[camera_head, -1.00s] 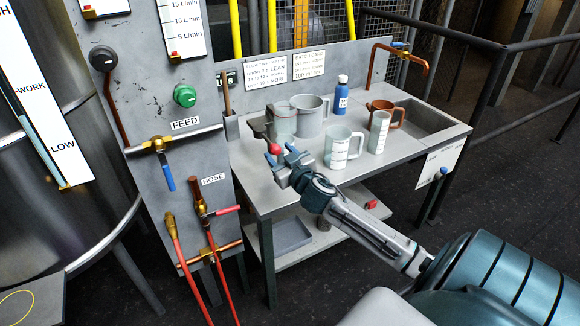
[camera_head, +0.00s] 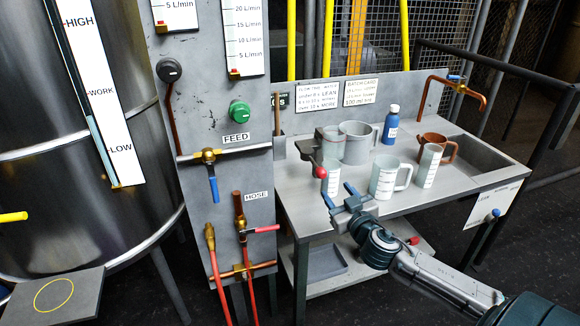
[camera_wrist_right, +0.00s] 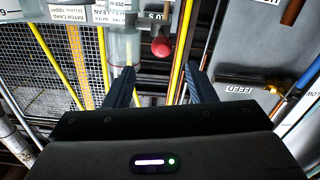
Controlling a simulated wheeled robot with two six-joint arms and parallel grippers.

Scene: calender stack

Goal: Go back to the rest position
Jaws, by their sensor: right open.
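My right gripper (camera_head: 338,196) is open and empty at the front left edge of the bench (camera_head: 455,197). In the right wrist view its two dark fingers (camera_wrist_right: 158,85) are apart with nothing between them. A red ball-ended knob (camera_head: 320,172) is just beyond the fingers, and it also shows in the right wrist view (camera_wrist_right: 161,47). My left gripper is not in view.
The bench holds a white measuring jug (camera_head: 384,178), a clear beaker (camera_head: 428,166), a grey mug (camera_head: 357,143), a copper mug (camera_head: 437,146) and a blue bottle (camera_head: 391,127). A valve panel (camera_head: 222,190) stands left of the bench. A steel tank (camera_head: 60,215) is further left.

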